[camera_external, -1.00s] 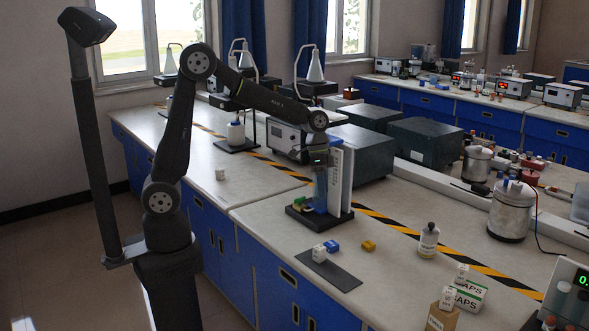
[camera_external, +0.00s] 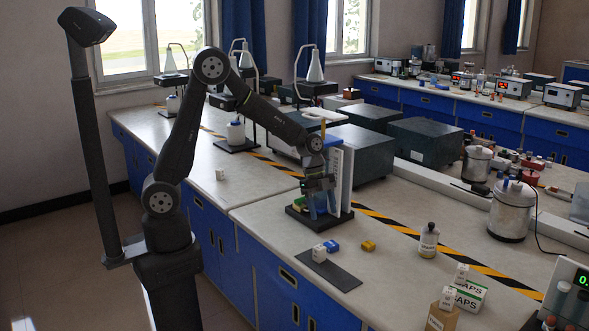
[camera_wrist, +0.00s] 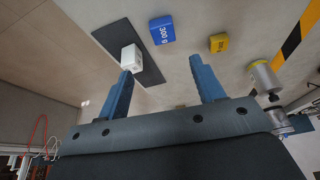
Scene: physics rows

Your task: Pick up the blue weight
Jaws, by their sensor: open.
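The blue weight (camera_external: 332,246) is a small block on the bench, just beside the dark mat (camera_external: 338,275). In the wrist view the blue weight (camera_wrist: 162,30) carries white lettering and lies ahead of my fingertips, apart from them. My gripper (camera_external: 320,207) is in front of the upright stand, behind the weights and above the bench. In the wrist view my gripper (camera_wrist: 165,75) has its two blue fingers wide apart with nothing held between them.
A white block (camera_external: 319,252) sits on the mat's edge, close to the blue weight. A yellow weight (camera_external: 368,245) lies to the right. The stand's dark base (camera_external: 340,222) is beside my gripper. Bench around the yellow weight is clear.

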